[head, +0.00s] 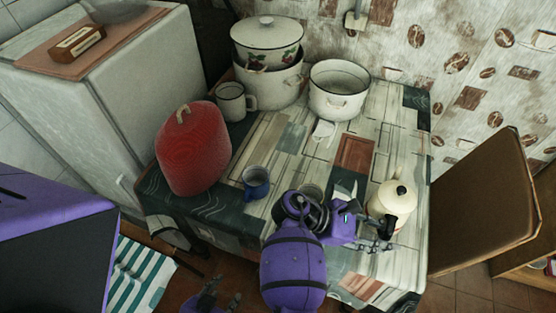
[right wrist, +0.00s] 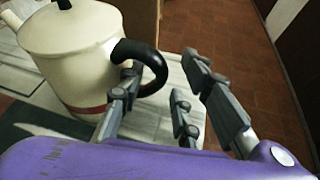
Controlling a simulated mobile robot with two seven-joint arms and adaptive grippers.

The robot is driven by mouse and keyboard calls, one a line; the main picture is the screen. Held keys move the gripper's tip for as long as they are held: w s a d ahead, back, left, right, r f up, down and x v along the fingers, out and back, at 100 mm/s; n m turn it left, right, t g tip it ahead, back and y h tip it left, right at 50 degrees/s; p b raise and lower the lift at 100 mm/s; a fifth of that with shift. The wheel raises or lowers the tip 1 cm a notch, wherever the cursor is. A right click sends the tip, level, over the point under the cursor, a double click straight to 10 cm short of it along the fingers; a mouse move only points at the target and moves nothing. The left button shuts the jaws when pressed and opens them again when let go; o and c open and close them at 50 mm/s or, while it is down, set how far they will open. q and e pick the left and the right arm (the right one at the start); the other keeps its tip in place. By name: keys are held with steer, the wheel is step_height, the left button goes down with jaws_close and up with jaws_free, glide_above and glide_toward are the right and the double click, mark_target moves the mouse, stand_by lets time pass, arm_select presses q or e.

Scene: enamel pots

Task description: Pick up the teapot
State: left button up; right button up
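The teapot (head: 396,197) is cream-white with a black lid knob and a black handle. It stands upright near the table's right edge. My right gripper (head: 378,236) is beside its handle, at the near side. In the right wrist view the teapot (right wrist: 75,50) fills the upper left, with its curved handle (right wrist: 156,68) pointing toward the fingers. The right gripper (right wrist: 168,88) is open, and its left finger overlaps the lower handle in the picture; contact cannot be told. My left gripper (head: 218,298) is low in the head view, off the table; its finger state is unclear.
On the table (head: 290,135) are a red cozy-like object (head: 193,150), a blue mug (head: 256,182), a white mug (head: 231,103), a white pot (head: 338,90) and a stacked lidded pot (head: 268,45). A brown chair (head: 490,205) stands at the right.

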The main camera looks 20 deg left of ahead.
steer(key=shift+c, duration=0.2)
jaws_close()
steer(key=shift+w+r, duration=0.15)
steer(key=shift+r, duration=0.15)
